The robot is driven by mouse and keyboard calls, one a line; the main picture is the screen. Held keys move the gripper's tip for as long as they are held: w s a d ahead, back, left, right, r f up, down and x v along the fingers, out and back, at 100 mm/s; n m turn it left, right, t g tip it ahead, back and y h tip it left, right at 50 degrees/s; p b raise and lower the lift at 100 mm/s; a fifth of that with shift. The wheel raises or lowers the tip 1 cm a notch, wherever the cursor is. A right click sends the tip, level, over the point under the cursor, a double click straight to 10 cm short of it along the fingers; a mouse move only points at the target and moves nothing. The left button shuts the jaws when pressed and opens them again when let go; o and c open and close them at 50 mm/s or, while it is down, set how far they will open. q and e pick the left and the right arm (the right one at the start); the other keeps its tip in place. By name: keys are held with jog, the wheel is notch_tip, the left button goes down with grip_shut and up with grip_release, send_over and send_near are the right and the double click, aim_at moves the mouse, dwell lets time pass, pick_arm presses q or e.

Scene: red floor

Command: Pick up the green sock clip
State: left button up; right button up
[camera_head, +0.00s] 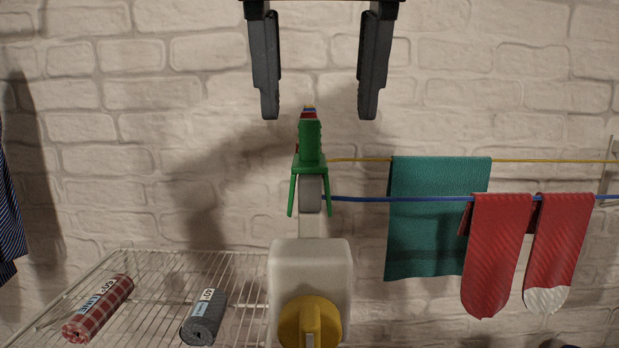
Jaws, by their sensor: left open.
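The green sock clip (310,146) stands upright on top of a grey post, its two thin legs spread downward on either side. Small red, blue and yellow parts show at its top end; I cannot tell if they are other clips behind it. My left gripper (318,113) reaches down from the top edge of the view. It is open and empty, its two dark fingers wide apart. The fingertips appear just above the clip's top, one to each side, and do not touch it. My right gripper is not in view.
A yellow line (360,160) and a blue line (360,199) run right from the post. A teal towel (432,225) and two red socks (497,250) hang there. A wire rack (150,262) with two rolled items stands lower left. A yellow knob (296,322) is below the post.

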aim_at(310, 121)
pick_arm(q)
jog(key=shift+w+a+x, duration=0.1)
jog(key=shift+x, duration=0.95)
jog(key=shift+w+a+x, duration=0.1)
jog(key=shift+a+x, duration=0.05)
jog(key=shift+x, duration=0.85)
jog(key=shift+w+a+x, duration=0.1)
jog(key=shift+w+x, duration=0.05)
jog(key=shift+x, duration=0.9)
jog(key=shift+r, duration=0.15)
jog(key=shift+c, duration=0.4)
jog(key=c, duration=1)
